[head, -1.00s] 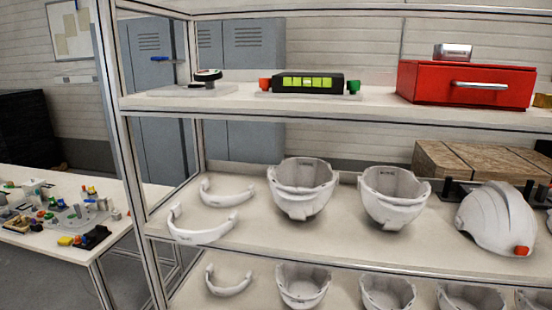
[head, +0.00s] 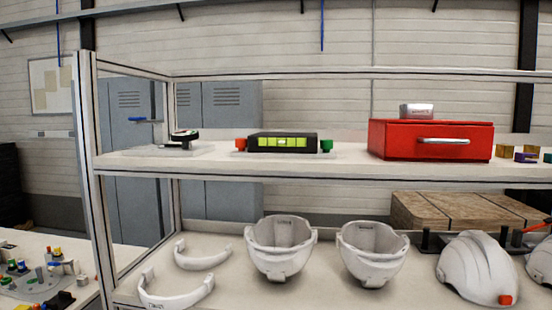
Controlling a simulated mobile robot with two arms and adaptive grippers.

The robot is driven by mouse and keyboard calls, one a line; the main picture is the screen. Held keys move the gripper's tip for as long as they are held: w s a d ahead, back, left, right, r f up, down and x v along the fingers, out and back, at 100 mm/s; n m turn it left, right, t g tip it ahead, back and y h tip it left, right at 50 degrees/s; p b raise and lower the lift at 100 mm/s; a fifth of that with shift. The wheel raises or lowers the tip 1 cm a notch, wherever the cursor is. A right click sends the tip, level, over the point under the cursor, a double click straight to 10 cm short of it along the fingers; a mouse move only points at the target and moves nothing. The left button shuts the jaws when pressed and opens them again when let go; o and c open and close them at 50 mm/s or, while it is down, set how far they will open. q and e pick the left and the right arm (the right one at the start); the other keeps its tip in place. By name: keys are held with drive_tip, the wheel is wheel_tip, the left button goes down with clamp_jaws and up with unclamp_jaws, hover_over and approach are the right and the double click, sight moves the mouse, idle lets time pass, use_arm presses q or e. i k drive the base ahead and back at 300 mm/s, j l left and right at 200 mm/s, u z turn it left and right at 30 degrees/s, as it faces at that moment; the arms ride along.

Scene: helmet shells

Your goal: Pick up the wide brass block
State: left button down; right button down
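Several small blocks sit at the far right of the upper shelf (head: 340,165), right of the red drawer box. One is a plain gold-brown block (head: 505,152). Beside it is a purple and gold-yellow piece (head: 526,157), and another gold piece (head: 532,149) shows just behind it. They are small, and I cannot tell for sure which is the wide brass block. Neither of my grippers is in view.
On the upper shelf stand a red drawer box (head: 400,140) with a silver block (head: 417,111) on top, a black level (head: 282,143) and a dark round gauge (head: 185,136). White helmet shells (head: 281,250) fill the shelf below. A metal post (head: 90,180) bounds the left.

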sight(503, 151)
drive_tip(key=z, duration=1.4)
